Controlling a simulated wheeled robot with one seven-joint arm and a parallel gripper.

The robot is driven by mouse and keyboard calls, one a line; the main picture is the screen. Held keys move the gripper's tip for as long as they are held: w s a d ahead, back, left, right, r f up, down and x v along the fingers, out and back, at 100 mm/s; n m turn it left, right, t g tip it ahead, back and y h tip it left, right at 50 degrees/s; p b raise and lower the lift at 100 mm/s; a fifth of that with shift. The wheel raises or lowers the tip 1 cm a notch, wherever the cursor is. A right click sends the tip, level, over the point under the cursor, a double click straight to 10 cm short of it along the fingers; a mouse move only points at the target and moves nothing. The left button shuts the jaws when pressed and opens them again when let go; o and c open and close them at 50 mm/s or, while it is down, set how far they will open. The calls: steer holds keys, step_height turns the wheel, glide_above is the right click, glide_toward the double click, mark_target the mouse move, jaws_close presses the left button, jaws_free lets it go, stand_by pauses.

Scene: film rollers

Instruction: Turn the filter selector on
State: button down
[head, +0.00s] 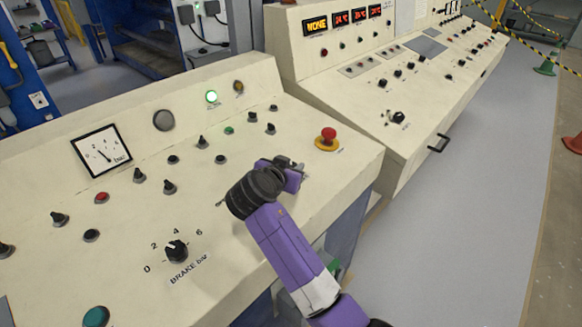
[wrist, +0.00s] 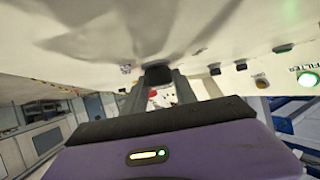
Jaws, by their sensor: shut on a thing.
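My gripper (head: 292,168) is low over the sloping cream panel (head: 200,220) in the head view, left of and below the red emergency button. In the wrist view my gripper (wrist: 160,84) has its two fingers at either side of a dark knob (wrist: 158,72) on the panel, and it is shut on this knob. The knob is hidden behind my gripper in the head view. I cannot read a label at it, so whether it is the filter selector is unclear. A green lamp (head: 211,96) is lit; in the wrist view the lit lamp (wrist: 307,79) has "FILTER" beside it.
A red emergency button (head: 328,138) on a yellow base stands close to my gripper. Several black selectors and buttons stand to the left, with a brake knob (head: 176,250) and a bar gauge (head: 102,150). A second console (head: 400,90) is at the right, with open floor beyond.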

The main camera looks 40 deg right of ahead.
steer(key=shift+f, duration=0.1)
steer(key=c, duration=1)
jaws_free()
steer(key=shift+a, duration=0.1)
steer(key=v, duration=0.7)
steer(key=shift+s+a+r+b, duration=0.15)
steer(key=shift+a+r+b, duration=0.05)
steer(key=shift+a+b, duration=0.1)
